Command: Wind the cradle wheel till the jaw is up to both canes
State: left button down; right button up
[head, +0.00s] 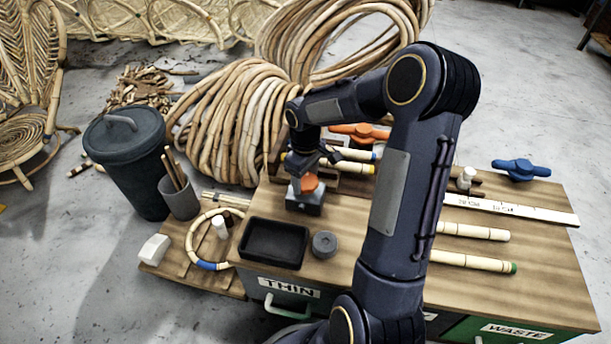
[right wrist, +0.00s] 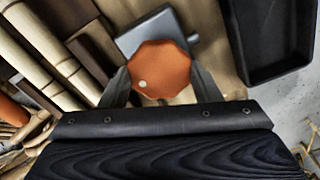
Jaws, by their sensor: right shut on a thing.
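The orange cradle wheel (head: 310,183) sits on a small grey block (head: 304,203) on the bench. In the right wrist view the wheel (right wrist: 160,68) is an eight-sided knob with a pale dot near its lower left edge. My right gripper (head: 312,168) points down over it, with its two fingers on opposite sides, shut on the wheel. Two pale canes lie behind it, one with a blue band (head: 362,154) and one with a yellow band (head: 357,168); my right arm partly covers them. Canes (right wrist: 38,48) also show at left in the right wrist view. The contact between jaw and canes is hidden.
A black tray (head: 274,244) and a dark round puck (head: 325,244) stand in front of the block. Two more canes (head: 473,231) lie right of my arm, near a white ruler (head: 512,208) and a blue handle (head: 520,169). An orange handle (head: 360,131) lies behind.

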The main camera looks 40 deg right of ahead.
jog(key=shift+m, duration=0.3)
jog(key=shift+r+m+p, duration=0.15)
jog(key=shift+m+p, duration=0.4)
jog(key=shift+m, duration=0.45)
jog(key=m+p, duration=0.1)
jog(key=m, duration=0.2)
jog(key=shift+m, duration=0.4)
jog(key=m+p, duration=0.2)
jog(key=m, duration=0.3)
jog(key=shift+p, duration=0.4)
jog(key=m+p, duration=0.3)
jog(key=m, duration=0.2)
jog(key=shift+m, duration=0.4)
jog(key=m+p, duration=0.3)
jog(key=m, duration=0.2)
jog(key=o, duration=1)
